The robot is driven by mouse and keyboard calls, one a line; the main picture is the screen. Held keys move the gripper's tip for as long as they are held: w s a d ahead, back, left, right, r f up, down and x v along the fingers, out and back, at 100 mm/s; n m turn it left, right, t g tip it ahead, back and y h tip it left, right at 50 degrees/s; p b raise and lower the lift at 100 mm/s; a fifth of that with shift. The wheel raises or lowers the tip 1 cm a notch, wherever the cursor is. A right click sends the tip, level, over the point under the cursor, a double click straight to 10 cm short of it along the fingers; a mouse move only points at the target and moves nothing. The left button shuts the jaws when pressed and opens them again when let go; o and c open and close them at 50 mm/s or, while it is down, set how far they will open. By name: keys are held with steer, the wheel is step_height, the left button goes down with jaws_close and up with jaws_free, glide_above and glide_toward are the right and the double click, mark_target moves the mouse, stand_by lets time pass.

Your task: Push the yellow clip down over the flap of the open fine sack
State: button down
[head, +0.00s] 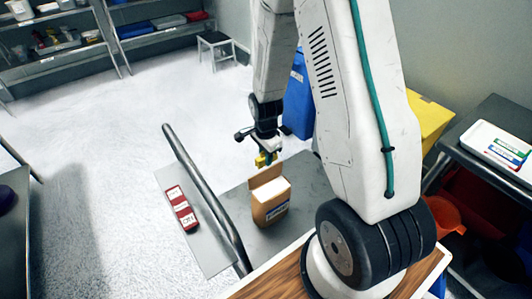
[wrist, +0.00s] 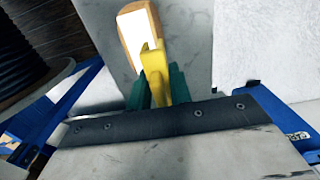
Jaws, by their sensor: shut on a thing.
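The yellow clip (head: 261,160) is held in my gripper (head: 266,148), which is shut on it and points down. In the wrist view the clip (wrist: 154,68) stands out between the green fingertips (wrist: 158,90). The open fine sack (head: 271,206) is a brown upright pack with a white top. Its flap (head: 266,176) stands up at the back edge. The clip is just above the flap's top edge; I cannot tell whether they touch. In the wrist view the sack (wrist: 128,32) shows beyond the clip, partly hidden by it.
The sack stands on a grey surface (head: 238,198) with a metal rail (head: 205,185) on its left. A red labelled object (head: 181,208) lies on a grey plate left of the rail. A blue bin (head: 299,95) stands behind my arm. A white tray (head: 498,150) sits at right.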

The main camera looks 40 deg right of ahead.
steer(key=shift+f, duration=3)
steer(key=c, duration=1.2)
jaws_free()
steer(key=shift+r, duration=0.1)
step_height(320, 180, up, 8)
steer(key=shift+f, duration=0.2)
